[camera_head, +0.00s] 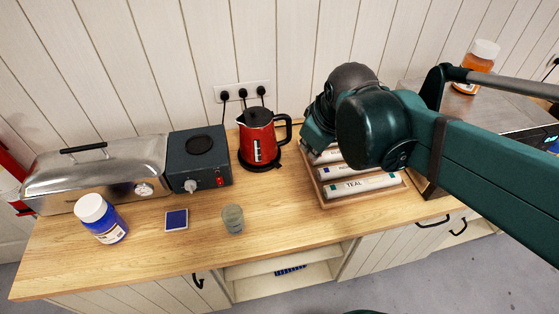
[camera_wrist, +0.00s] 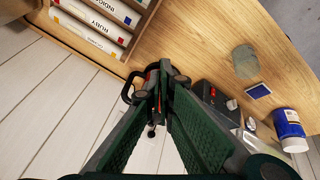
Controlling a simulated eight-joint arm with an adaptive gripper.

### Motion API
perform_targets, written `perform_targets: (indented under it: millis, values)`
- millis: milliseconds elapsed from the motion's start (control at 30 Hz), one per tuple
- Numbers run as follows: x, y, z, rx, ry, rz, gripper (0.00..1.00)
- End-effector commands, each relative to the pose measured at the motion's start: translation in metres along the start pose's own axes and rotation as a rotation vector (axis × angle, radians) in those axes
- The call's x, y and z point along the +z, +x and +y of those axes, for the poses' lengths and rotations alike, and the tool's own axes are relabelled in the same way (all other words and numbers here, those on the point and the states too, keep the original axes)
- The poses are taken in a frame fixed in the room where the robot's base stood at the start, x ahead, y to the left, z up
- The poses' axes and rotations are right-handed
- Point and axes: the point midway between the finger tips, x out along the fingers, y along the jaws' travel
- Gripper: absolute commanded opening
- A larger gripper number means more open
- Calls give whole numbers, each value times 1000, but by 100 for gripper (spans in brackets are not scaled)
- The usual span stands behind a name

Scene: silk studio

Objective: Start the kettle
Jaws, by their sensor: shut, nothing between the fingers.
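The red kettle (camera_head: 262,146) with a black lid, spout and handle stands upright on a dark base near the wall in the head view. Its black handle (camera_wrist: 127,91) shows beside my fingers in the wrist view, with most of the kettle hidden behind them. My gripper (camera_wrist: 166,72) is shut with nothing between its fingertips. In the head view my arm comes in from the right, and its end is to the right of the kettle, above the tray of rolls. The fingertips overlap the kettle in the wrist view, but I cannot tell whether they touch it.
A wooden tray (camera_head: 394,190) of labelled rolls lies right of the kettle. A dark hot plate (camera_head: 199,158) and a metal steamer (camera_head: 105,175) stand left. A grey cup (camera_head: 233,219), blue pad (camera_head: 176,219) and blue jar (camera_head: 103,222) are in front. Sockets (camera_head: 242,91) are behind.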

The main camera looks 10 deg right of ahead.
Motion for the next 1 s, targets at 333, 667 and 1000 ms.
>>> perform_targets:
  millis: [333, 667, 1000]
  values:
    - [-27, 16, 11, -47, -234, -52, 0]
    - [-49, 35, 18, -102, -457, -92, 0]
    - [-70, 60, 25, -169, -685, -124, 0]
